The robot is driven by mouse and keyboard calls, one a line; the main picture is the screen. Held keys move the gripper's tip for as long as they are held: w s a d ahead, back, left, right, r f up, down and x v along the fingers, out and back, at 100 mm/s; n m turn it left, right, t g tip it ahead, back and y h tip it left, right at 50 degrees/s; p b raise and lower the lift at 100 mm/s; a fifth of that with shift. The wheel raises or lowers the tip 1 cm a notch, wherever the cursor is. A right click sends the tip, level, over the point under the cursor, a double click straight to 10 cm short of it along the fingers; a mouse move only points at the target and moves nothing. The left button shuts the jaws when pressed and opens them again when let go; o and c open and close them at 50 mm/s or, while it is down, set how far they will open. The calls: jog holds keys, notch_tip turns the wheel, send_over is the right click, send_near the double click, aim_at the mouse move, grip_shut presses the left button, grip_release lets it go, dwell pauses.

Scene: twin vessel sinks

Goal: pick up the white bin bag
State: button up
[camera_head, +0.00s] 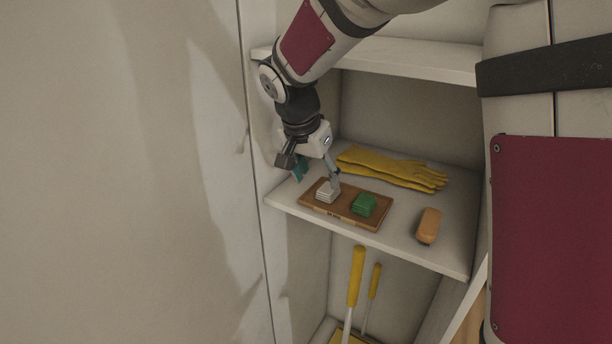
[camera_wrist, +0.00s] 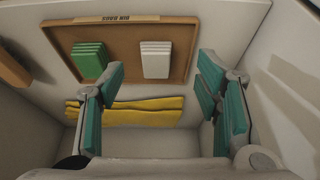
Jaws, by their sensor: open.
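The white bin bag (camera_head: 325,194) looks like a small folded, ribbed white stack on the left part of a brown tray (camera_head: 345,216) on the shelf. It also shows in the wrist view (camera_wrist: 156,60), at the right part of the tray. A similar green stack (camera_head: 364,204) lies beside it on the tray. My gripper (camera_head: 316,175) is open and empty, near the tray's left end. In the wrist view the teal-padded fingers (camera_wrist: 161,74) are spread wide, and the white bag shows between them. In the head view one finger overlaps the bag; I cannot tell if it touches.
Yellow gloves (camera_head: 391,168) lie behind the tray. An orange-brown brush-like block (camera_head: 429,226) lies to its right. A wall panel (camera_head: 262,150) stands close on the left, and another shelf (camera_head: 409,60) is above. Yellow-handled tools (camera_head: 355,277) stand below.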

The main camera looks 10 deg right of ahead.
aim_at(326, 190)
jog(key=shift+d+p+x, duration=0.25)
jog(key=shift+p+x, duration=0.05)
jog(key=shift+x, duration=1.1)
jog(key=shift+d+p+x, duration=0.25)
jog(key=shift+x, duration=1.2)
jog(key=shift+r, duration=0.2)
jog(key=shift+w, duration=0.1)
jog(key=shift+c, duration=0.5)
jog(key=c, duration=0.8)
